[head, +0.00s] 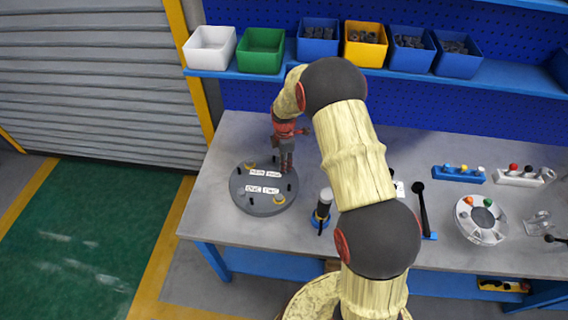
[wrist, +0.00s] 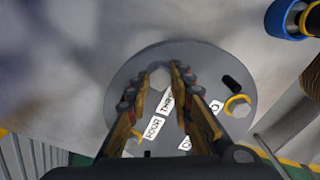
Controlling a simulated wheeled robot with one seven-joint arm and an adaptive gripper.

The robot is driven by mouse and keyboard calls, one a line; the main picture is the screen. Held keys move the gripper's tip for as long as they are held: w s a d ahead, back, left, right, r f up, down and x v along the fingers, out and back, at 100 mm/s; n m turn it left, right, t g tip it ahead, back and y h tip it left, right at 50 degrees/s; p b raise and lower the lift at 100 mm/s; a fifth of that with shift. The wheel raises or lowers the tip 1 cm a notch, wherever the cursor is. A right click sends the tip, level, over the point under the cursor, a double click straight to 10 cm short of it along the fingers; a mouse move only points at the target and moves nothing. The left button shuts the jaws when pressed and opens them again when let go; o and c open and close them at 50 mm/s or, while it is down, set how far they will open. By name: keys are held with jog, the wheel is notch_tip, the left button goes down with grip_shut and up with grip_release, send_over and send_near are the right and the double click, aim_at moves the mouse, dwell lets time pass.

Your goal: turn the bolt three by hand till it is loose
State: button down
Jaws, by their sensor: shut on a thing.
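The round grey flanged shell (head: 240,198) stands on the left part of the bench, with white labels on its top. It fills the middle of the wrist view (wrist: 205,60). My gripper (head: 287,168) points down at its far right rim. In the wrist view my gripper (wrist: 161,72) has its fingertips on both sides of a pale bolt head (wrist: 159,75), shut on it. This is bolt three, beside the label reading THREE (wrist: 166,102). A FOUR label (wrist: 153,128) is nearer. A yellow-ringed bolt (wrist: 238,105) sits at the right rim. The bolt's shank is hidden.
A black and white tool in a blue holder (head: 322,208) stands close right of the shell. A black lever (head: 422,208), a round tray with coloured pieces (head: 482,222) and small blocks lie farther right. Bins (head: 260,50) line the shelf behind. Bench left of the shell is clear.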

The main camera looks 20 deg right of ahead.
jog(key=shift+s+f+n, duration=0.25)
jog(key=shift+n, duration=0.25)
jog(key=c, duration=1.8)
grip_release()
jog(key=shift+w, duration=0.1)
jog(key=shift+c, duration=0.2)
jog(key=shift+w+r, duration=0.1)
jog(key=shift+r, duration=0.1)
jog(key=shift+r, duration=0.25)
notch_tip(320, 180, up, 11)
jog(key=shift+r, duration=0.15)
